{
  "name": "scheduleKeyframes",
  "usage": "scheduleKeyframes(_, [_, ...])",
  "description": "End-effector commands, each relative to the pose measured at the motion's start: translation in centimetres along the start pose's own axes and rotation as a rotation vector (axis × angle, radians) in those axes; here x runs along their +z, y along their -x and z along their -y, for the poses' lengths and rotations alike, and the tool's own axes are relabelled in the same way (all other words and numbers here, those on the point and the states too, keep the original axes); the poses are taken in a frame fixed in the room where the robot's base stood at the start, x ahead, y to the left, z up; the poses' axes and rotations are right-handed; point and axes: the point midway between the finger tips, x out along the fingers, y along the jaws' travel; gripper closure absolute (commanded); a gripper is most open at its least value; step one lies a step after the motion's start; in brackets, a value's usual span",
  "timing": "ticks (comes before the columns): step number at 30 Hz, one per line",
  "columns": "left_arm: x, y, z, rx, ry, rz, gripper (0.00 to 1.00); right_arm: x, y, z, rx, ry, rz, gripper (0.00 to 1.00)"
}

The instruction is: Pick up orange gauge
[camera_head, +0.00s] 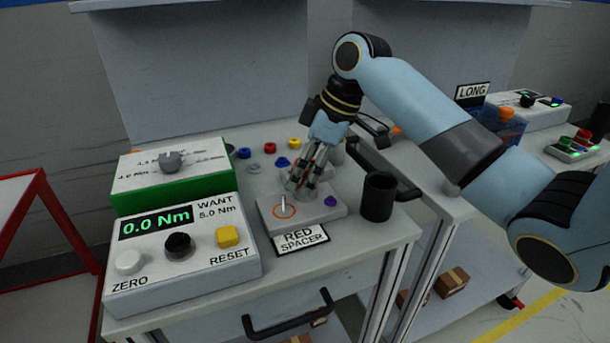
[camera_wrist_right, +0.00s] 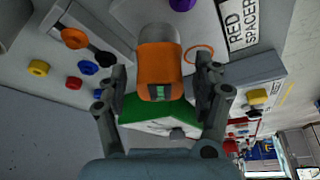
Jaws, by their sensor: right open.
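The orange gauge (camera_wrist_right: 160,66) has an orange body, a grey end and a small dark and green display. In the right wrist view it lies between the two fingers of my right gripper (camera_head: 303,186), with a gap visible on each side. The right gripper is open and points down over the grey block (camera_head: 328,211) on the bench. In the head view its fingers mostly hide the gauge, and only bits of orange show among them. I cannot tell whether the gauge touches the block. My left gripper is not in view.
A metal pin with an orange ring (camera_head: 283,208) and a purple piece (camera_head: 330,201) are on the block. A black cup (camera_head: 378,196) stands close right. The torque box (camera_head: 182,258) and green-sided box (camera_head: 175,198) stand left. Several coloured pieces lie behind.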

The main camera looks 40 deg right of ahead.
Motion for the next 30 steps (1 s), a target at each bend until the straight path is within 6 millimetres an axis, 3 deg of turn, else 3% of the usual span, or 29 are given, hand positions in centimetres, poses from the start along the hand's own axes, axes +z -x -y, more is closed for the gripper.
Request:
scheduleKeyframes(6, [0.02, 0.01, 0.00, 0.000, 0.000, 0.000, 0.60, 0.00, -0.08, -0.01, 0.000, 0.000, 0.000, 0.33])
scheduleKeyframes(18, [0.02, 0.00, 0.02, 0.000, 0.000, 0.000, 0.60, 0.00, -0.05, -0.01, 0.000, 0.000, 0.000, 0.85])
scheduleKeyframes(23, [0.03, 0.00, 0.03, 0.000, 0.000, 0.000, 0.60, 0.02, -0.08, 0.00, 0.000, 0.000, 0.000, 1.00])
scheduleKeyframes(30, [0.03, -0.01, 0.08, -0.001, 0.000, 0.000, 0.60, 0.04, -0.03, 0.01, -0.001, -0.001, 0.001, 1.00])
